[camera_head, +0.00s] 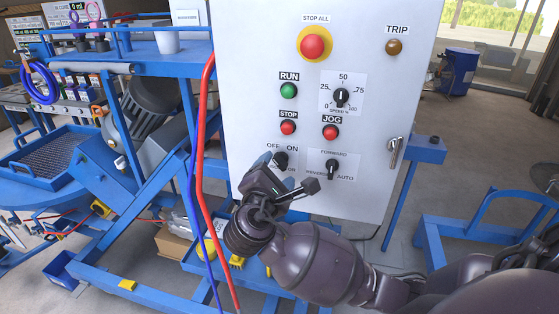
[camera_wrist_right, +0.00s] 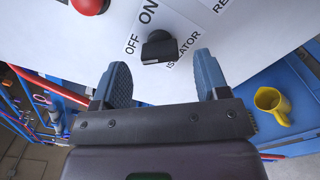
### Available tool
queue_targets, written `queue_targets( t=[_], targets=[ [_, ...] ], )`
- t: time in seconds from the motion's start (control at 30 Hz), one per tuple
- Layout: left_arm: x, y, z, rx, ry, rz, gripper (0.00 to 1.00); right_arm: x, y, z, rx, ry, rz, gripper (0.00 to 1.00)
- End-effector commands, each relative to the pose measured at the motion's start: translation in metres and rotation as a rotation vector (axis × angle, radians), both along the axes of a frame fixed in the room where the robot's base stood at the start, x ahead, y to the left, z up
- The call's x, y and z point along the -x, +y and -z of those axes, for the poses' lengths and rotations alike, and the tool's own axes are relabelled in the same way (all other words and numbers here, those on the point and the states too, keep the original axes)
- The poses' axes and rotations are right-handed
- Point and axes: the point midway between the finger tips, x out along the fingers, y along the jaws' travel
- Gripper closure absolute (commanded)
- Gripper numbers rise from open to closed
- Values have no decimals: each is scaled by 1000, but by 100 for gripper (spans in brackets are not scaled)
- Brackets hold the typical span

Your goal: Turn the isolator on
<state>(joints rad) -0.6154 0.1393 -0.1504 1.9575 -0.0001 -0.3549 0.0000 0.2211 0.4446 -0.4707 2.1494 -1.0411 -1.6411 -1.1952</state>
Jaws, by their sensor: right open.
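The isolator (camera_head: 281,159) is a small black rotary knob at the lower left of the white control panel, under the words OFF and ON. In the right wrist view the isolator knob (camera_wrist_right: 158,47) shows as a black block beside the words OFF, ON and ISOLATOR. I cannot tell for certain which word it points to. My right gripper (camera_head: 277,172) is right at the knob in the head view and partly covers its label. In the wrist view my right gripper's blue fingers (camera_wrist_right: 162,78) are spread apart, with the knob just beyond and between their tips. My left gripper is not in view.
The white panel (camera_head: 245,80) also carries a STOP ALL button (camera_head: 312,46), a red STOP button (camera_head: 288,128) just above the isolator, and a FORWARD/REVERSE selector (camera_head: 332,168) close to its right. A red hose (camera_head: 200,150) runs down left of the panel.

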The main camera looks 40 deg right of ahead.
Motion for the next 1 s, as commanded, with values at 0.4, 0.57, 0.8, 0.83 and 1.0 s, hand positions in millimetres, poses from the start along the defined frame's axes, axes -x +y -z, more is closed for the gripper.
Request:
queue_targets(
  t=[0.4,0.57,0.8,0.83,1.0],
  targets=[
    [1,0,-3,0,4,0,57,-23,-28,0,0,0,-1,32],
    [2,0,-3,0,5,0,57,-24,-28,0,-1,0,-1,32],
    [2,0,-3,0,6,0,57,-24,-28,0,-1,0,-1,53],
    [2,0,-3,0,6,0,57,-24,-28,0,-1,0,-1,58],
    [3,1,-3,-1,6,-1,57,-24,-28,0,-2,0,0,81]
  ],
)
